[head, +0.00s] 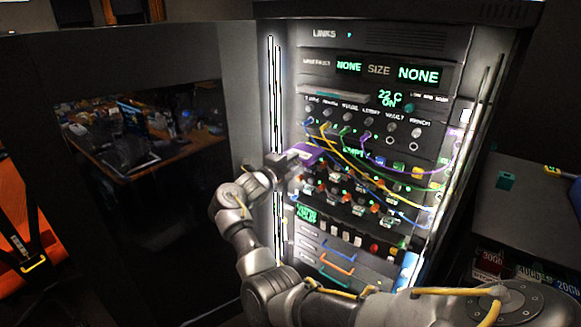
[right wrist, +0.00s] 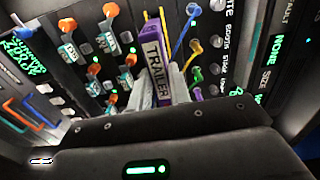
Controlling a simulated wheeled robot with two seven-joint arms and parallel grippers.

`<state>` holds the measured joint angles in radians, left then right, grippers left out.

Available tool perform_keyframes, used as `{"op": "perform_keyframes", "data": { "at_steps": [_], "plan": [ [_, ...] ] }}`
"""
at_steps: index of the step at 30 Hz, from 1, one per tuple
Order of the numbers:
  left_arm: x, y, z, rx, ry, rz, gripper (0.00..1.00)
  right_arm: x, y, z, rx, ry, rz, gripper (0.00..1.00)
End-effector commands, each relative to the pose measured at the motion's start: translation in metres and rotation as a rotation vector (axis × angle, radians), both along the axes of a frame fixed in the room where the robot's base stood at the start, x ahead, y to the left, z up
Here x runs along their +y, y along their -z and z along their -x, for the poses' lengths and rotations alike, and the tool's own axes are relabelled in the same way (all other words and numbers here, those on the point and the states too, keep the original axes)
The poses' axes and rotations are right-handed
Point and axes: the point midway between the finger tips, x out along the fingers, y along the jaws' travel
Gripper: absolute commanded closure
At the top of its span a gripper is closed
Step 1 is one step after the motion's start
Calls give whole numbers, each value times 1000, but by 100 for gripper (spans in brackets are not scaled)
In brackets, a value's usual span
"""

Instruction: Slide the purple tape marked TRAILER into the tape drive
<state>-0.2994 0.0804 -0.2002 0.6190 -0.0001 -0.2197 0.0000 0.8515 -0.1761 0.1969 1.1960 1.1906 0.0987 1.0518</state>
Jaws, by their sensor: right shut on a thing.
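The purple tape (head: 308,153) is in my right gripper (head: 287,163), held in front of the rack. In the right wrist view its white label reads TRAILER (right wrist: 156,68), and the tape stands between the two grey fingers of the gripper (right wrist: 160,88). The gripper is shut on it. My left gripper is out of view.
Several yellow, blue, green and purple cables (head: 345,152) hang across the rack face, close to the tape. Rows of switches (head: 345,192) lie below. An open dark door (head: 120,150) stands at left. A dark table (head: 525,200) is at right.

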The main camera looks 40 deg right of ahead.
Motion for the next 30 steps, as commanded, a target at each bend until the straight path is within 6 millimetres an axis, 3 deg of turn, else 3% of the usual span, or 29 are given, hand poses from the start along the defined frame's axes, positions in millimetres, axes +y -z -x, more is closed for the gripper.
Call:
{"op": "perform_keyframes", "data": {
  "at_steps": [12, 30],
  "plan": [
    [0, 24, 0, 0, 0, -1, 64, -36, 1, -11, -2, 1, 2, 100],
    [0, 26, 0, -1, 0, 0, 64, -43, -1, -13, -1, 0, 1, 100]
  ]
}}
